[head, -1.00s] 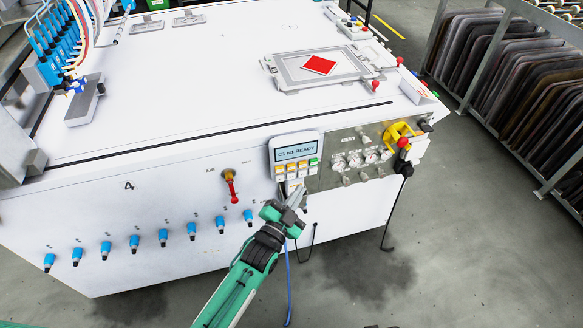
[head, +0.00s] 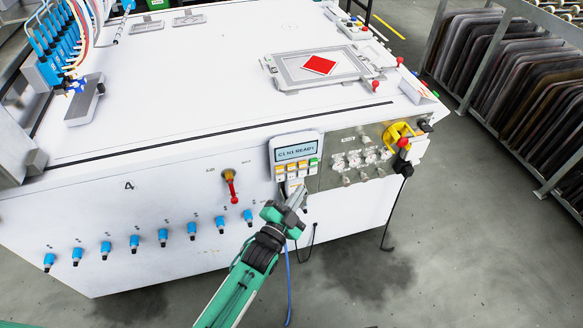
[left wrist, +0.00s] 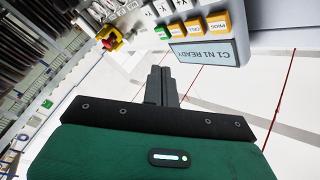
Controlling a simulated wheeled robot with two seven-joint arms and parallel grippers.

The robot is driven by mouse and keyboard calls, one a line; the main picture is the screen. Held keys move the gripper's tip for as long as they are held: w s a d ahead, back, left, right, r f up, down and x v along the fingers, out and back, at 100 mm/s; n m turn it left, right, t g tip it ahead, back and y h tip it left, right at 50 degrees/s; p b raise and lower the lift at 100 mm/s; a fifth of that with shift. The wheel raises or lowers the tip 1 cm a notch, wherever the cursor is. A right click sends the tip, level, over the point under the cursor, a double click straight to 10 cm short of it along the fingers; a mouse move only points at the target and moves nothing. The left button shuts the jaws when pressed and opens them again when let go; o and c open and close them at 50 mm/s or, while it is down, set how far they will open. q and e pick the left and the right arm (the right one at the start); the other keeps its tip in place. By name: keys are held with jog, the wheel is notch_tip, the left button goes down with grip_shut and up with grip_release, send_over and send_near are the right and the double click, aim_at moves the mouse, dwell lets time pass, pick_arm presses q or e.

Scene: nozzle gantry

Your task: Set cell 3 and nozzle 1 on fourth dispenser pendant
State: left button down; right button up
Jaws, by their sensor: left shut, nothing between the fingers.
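The dispenser pendant (head: 297,152) hangs on the front of the white machine, and its screen reads "C1 N1 READY". Below the screen are rows of orange, white and green buttons. The pendant also shows upside down in the left wrist view (left wrist: 207,50), with orange buttons marked PROG and CELL and a green one. My left gripper (head: 297,196) is shut and empty, with its fingertips just below the pendant's lower button row. In the left wrist view its closed fingers (left wrist: 161,78) point toward the buttons, apart from them as far as I can tell. My right gripper is out of view.
A metal panel with several knobs (head: 362,160) and a yellow-and-red switch (head: 400,136) sits right of the pendant. A red-handled valve (head: 232,186) and a row of blue fittings (head: 163,237) are to the left. A rack of dark plates (head: 490,60) stands at the far right.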

aim_at(291, 167)
pick_arm(q)
jog(key=s+m, duration=0.1)
jog(key=m, duration=0.5)
jog(key=s+m, duration=0.1)
jog(key=m, duration=0.5)
jog(key=s+d+m, duration=0.1)
jog(key=m, duration=0.4)
jog(key=shift+s+r+m+g, duration=0.1)
jog(key=shift+s+m+g, duration=0.1)
jog(key=shift+m+g, duration=0.2)
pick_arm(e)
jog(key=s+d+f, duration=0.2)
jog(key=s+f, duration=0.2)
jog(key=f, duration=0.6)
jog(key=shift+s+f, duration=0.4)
pick_arm(q)
jog(key=shift+w, duration=0.1)
jog(key=w+a, duration=0.2)
jog(key=w, duration=0.6)
jog(key=shift+a, duration=0.35)
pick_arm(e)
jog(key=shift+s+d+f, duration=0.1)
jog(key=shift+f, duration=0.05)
pick_arm(q)
jog(key=shift+w, duration=0.1)
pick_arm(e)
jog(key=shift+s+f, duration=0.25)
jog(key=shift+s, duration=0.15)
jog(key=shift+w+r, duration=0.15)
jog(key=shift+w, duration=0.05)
